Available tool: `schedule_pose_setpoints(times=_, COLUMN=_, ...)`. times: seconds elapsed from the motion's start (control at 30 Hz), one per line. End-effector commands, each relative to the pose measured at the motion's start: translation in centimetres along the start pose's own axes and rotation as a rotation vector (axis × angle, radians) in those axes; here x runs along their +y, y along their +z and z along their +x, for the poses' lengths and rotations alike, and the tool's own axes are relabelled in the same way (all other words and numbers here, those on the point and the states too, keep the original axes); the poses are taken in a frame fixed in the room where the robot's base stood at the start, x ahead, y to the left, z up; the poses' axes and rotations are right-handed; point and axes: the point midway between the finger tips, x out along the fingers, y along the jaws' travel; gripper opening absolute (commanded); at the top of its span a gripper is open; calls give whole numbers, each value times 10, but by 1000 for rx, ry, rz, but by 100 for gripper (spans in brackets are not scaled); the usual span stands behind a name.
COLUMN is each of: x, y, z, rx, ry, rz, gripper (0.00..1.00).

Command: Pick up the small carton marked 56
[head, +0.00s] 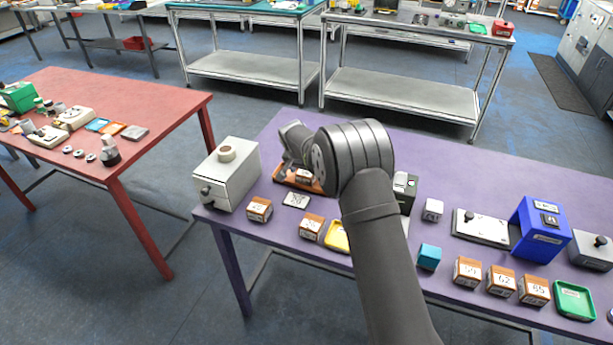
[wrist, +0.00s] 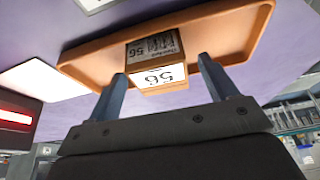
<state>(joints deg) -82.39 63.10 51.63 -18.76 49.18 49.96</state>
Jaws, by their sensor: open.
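The small carton marked 56 (wrist: 156,72) is brown with a white label and sits in the orange tray (wrist: 225,30) in the wrist view. The number looks upside down there. My gripper (wrist: 161,68) is open, with one finger on each side of the carton's near end. The carton appears to lie between or just beyond the fingertips; I cannot tell if they touch it. In the head view the orange tray (head: 283,180) shows at the back left of the purple table, partly hidden by my arm.
A dark device with a red glowing window (wrist: 16,117) stands beside the tray. A grey box (head: 226,174) stands left of it. Other cartons (head: 259,209) (head: 467,271), a yellow tray (head: 337,237), a teal cube (head: 428,257) and a blue device (head: 541,230) stand around the purple table.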

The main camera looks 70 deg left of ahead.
Motion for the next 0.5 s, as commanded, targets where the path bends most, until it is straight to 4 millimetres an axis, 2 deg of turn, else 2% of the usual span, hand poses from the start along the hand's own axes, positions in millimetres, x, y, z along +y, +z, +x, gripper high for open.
schedule_pose_setpoints(times=0.2, x=0, y=-1, z=2, rx=1, ry=-1, rz=0, gripper=78)
schedule_pose_setpoints(times=0.27, x=0, y=0, z=2, rx=1, ry=-1, rz=0, gripper=68)
schedule_pose_setpoints(times=0.47, x=0, y=0, z=2, rx=1, ry=-1, rz=0, gripper=29)
schedule_pose_setpoints(times=0.5, x=-1, y=-1, z=1, rx=2, ry=-2, rz=0, gripper=26)
